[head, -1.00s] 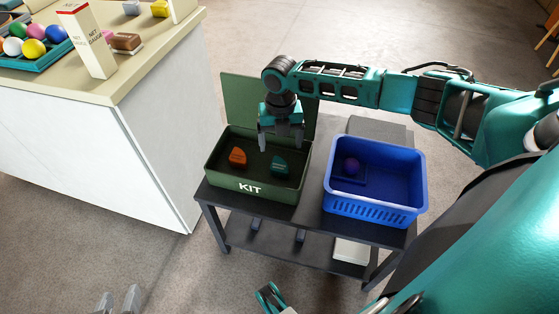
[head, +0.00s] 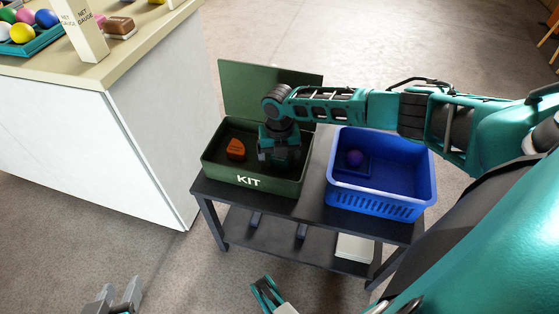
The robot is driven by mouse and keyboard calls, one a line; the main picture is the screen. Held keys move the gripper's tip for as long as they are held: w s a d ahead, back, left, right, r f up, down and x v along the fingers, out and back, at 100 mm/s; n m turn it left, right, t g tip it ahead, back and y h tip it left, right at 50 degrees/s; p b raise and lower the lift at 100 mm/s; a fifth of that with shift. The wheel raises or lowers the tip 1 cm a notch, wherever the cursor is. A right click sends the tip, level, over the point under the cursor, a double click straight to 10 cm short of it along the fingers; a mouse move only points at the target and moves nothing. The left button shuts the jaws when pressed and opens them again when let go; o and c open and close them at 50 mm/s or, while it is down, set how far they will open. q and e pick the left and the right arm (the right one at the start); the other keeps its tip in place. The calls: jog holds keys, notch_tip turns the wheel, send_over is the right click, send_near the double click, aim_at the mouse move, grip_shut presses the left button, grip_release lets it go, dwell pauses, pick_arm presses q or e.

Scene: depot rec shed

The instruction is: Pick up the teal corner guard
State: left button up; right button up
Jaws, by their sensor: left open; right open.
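The green KIT box (head: 262,188) stands open on the dark cart with its lid raised behind. My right gripper (head: 280,158) reaches down into the right part of the box, open. The teal corner guard is hidden behind this gripper; I cannot tell whether the fingers are around it or above it. An orange-brown piece (head: 236,149) lies in the box to the left of the gripper. My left gripper (head: 116,300) is open and empty, low at the lower left over the floor.
A counter (head: 110,70) at upper left holds a tray of balls, a net gauge box (head: 82,30) and a brush. Open floor lies behind.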

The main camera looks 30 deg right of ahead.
jog(key=shift+c, duration=0.3)
jog(key=c, duration=1.1)
jog(key=shift+o, duration=0.2)
jog(key=shift+r, duration=0.1)
